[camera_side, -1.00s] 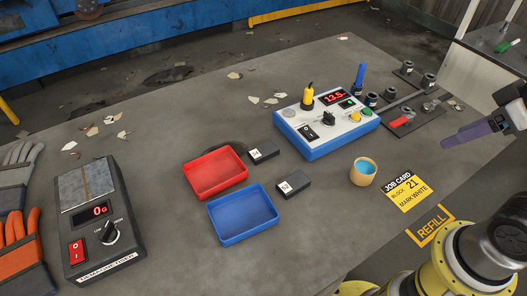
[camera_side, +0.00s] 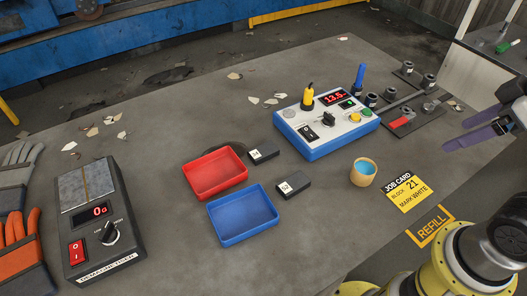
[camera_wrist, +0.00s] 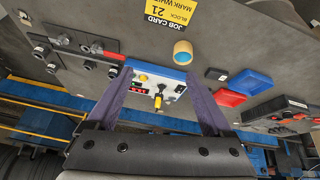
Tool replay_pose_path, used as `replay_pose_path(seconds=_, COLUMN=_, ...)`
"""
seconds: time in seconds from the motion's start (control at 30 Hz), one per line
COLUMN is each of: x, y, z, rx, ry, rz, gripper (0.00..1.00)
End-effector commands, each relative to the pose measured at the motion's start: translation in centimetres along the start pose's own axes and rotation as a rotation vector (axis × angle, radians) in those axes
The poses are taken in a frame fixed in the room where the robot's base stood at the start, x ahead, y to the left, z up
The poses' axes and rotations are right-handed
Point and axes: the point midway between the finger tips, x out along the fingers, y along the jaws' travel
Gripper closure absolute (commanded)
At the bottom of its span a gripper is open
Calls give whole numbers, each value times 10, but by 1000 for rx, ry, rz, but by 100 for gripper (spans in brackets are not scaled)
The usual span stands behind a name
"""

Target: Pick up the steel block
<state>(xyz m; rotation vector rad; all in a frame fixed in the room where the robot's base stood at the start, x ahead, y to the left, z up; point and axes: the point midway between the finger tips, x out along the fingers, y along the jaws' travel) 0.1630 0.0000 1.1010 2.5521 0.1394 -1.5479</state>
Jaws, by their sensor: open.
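Two small dark blocks lie flat on the grey table in the side view, each with a white number label. One block (camera_side: 264,151) is beside the red tray, and the other block (camera_side: 294,186) is beside the blue tray. The label numbers are too small to read surely. My gripper (camera_side: 457,135) is at the right, above the table and well apart from both blocks. Its two purple fingers are spread and empty. The wrist view shows the open fingers (camera_wrist: 161,73) with the control box beyond them.
A red tray (camera_side: 215,173) and blue tray (camera_side: 243,216) lie left of the blocks. A blue-white control box (camera_side: 327,124), a cup (camera_side: 363,172) and a job card (camera_side: 407,189) reading block 21 stand nearby. A demagnetiser (camera_side: 101,222) and gloves (camera_side: 22,218) are at left.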

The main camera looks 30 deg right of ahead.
Motion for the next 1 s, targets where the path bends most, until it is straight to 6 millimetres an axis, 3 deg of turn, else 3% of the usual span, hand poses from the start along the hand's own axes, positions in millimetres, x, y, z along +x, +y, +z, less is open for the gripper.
replay_pose_path(seconds=0.1, x=-22, y=5, z=-33, rx=-166, ry=15, rz=1, gripper=15)
replay_pose_path(seconds=0.23, x=-34, y=6, z=-73, rx=-354, ry=-5, rz=-19, gripper=15)
replay_pose_path(seconds=0.47, x=-29, y=-7, z=-162, rx=-716, ry=-64, rz=-93, gripper=15)
replay_pose_path(seconds=0.67, x=8, y=-39, z=-234, rx=-1002, ry=-122, rz=-182, gripper=15)
replay_pose_path(seconds=0.8, x=48, y=-73, z=-271, rx=-1166, ry=-164, rz=-248, gripper=15)
replay_pose_path(seconds=1.0, x=119, y=-131, z=-296, rx=-1312, ry=-235, rz=-333, gripper=15)
